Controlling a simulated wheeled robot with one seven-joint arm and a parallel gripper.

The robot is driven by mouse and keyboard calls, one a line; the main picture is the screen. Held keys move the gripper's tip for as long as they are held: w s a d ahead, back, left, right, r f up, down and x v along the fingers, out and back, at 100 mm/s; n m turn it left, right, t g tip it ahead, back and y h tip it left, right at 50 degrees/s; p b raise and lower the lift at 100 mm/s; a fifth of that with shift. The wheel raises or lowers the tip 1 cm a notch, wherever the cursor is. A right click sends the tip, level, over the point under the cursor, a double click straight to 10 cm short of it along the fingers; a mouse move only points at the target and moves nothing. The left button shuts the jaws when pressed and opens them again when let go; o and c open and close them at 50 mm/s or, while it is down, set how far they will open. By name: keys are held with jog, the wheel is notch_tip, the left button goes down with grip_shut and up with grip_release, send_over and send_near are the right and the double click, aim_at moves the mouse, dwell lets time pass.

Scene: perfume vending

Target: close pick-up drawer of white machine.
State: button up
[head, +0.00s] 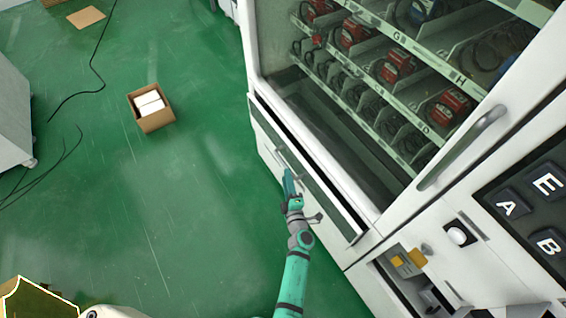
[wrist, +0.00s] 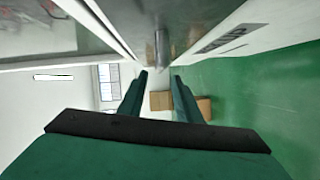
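The white vending machine (head: 251,45) stands on the right of the head view. A grey handle bar (head: 284,156) runs along the drawer front. My gripper (head: 289,178) is at the drawer front, close to that handle. In the wrist view my gripper (wrist: 160,75) has its two fingers apart with nothing between them. The handle (wrist: 162,48) shows just beyond the fingertips, lined up with the gap. I cannot tell whether a finger touches the drawer.
An open cardboard box (head: 152,118) with white contents stands on the green floor to the left. Black cables (head: 95,70) lie farther left. A payment panel (head: 408,262) and large letter keys (head: 545,184) are at right. Floor before the drawer is clear.

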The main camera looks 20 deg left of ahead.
aim_at(283, 162)
jog(key=x, duration=0.8)
jog(key=shift+w+a, duration=0.2)
jog(key=shift+w, duration=0.05)
grip_shut()
